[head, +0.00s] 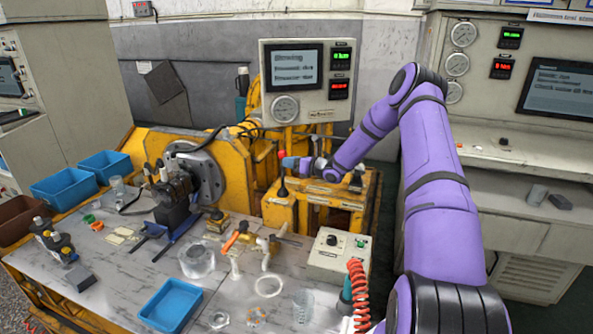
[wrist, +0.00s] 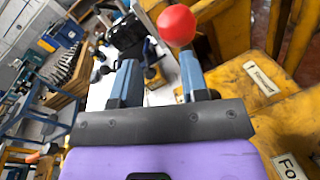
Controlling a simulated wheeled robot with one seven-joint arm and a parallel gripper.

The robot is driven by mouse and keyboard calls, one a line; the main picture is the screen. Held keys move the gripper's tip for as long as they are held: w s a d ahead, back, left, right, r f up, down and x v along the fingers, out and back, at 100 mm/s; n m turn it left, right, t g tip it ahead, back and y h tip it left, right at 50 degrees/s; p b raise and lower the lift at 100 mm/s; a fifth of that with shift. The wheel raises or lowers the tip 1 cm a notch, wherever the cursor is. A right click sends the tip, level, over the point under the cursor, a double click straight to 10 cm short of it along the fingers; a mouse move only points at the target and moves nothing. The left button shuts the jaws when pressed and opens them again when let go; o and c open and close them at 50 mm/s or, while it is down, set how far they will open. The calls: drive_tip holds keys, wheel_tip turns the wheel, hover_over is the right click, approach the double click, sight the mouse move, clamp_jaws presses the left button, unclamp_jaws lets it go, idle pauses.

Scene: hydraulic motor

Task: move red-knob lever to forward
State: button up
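The red knob (head: 281,154) tops a dark lever (head: 283,183) that stands about upright on a yellow block (head: 279,210) in the head view. My gripper (head: 291,162) is beside the knob there, at its right. In the wrist view my gripper (wrist: 158,58) is open, with its two blue-grey fingers apart and nothing between them. The red knob (wrist: 177,25) shows just beyond the right fingertip. I cannot tell whether they touch. The lever's shaft is mostly hidden in the wrist view. A label reading "Forward" (wrist: 263,78) is on the yellow block at the right.
A second lever with a dark knob (head: 356,164) stands on the yellow block, right of my gripper. A display panel (head: 305,80) rises behind. The bench in front holds a control box (head: 337,255), a blue tray (head: 170,305) and several loose parts.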

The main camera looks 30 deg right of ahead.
drive_tip(key=s+a, duration=0.2)
drive_tip(key=s, duration=0.5)
drive_tip(key=shift+r, duration=0.3)
drive_tip(key=shift+a, duration=0.1)
